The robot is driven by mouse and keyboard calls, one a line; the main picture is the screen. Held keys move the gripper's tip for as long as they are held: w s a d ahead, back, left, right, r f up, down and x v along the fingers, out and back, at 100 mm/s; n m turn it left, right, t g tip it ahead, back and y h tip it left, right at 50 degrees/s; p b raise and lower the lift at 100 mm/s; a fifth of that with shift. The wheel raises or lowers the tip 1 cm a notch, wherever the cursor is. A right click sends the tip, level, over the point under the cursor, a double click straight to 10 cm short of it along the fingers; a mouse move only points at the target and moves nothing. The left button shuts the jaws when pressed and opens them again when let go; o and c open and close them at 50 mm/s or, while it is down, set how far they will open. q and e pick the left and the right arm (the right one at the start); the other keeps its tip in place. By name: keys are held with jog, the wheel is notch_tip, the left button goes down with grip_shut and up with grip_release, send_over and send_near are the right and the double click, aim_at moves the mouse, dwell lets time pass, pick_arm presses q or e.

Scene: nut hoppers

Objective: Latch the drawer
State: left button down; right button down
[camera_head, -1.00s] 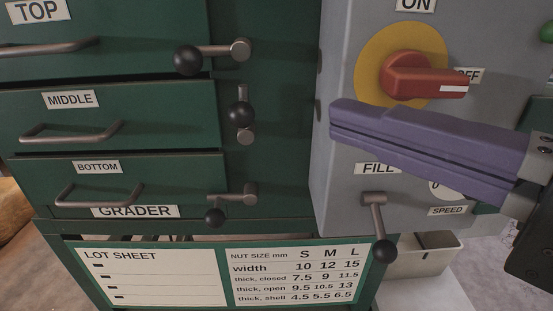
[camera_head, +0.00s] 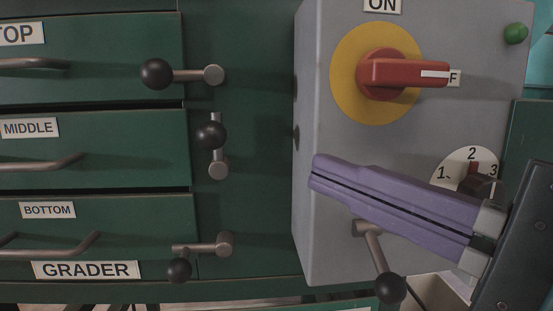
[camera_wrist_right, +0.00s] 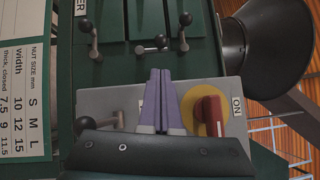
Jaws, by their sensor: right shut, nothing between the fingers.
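The green grader cabinet has a top drawer (camera_head: 90,75), a middle drawer (camera_head: 110,150) and a bottom drawer (camera_head: 130,225). The top latch lever (camera_head: 190,75) points left across the top drawer's edge. The middle latch lever (camera_head: 216,155) stands upright, its black ball above its pivot, beside the middle drawer. The bottom latch lever (camera_head: 205,246) points left over the bottom drawer's edge. My right gripper (camera_head: 312,175) is shut and empty, in front of the grey control box, right of the levers and apart from them. Its purple fingers show in the wrist view (camera_wrist_right: 160,74). My left gripper is out of view.
The grey control box (camera_head: 320,110) carries a red rotary switch (camera_head: 400,73), a speed dial (camera_head: 475,170) and a fill lever (camera_head: 370,245) hanging with its black ball low. A green button (camera_head: 515,33) is at upper right. Drawer handles (camera_head: 50,162) stick out at left.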

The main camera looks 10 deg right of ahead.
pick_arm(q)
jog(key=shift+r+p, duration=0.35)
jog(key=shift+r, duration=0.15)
pick_arm(e)
jog(key=f+x, duration=0.1)
jog(key=x, duration=0.8)
jog(key=shift+r, duration=0.45)
jog(key=shift+s, duration=0.1)
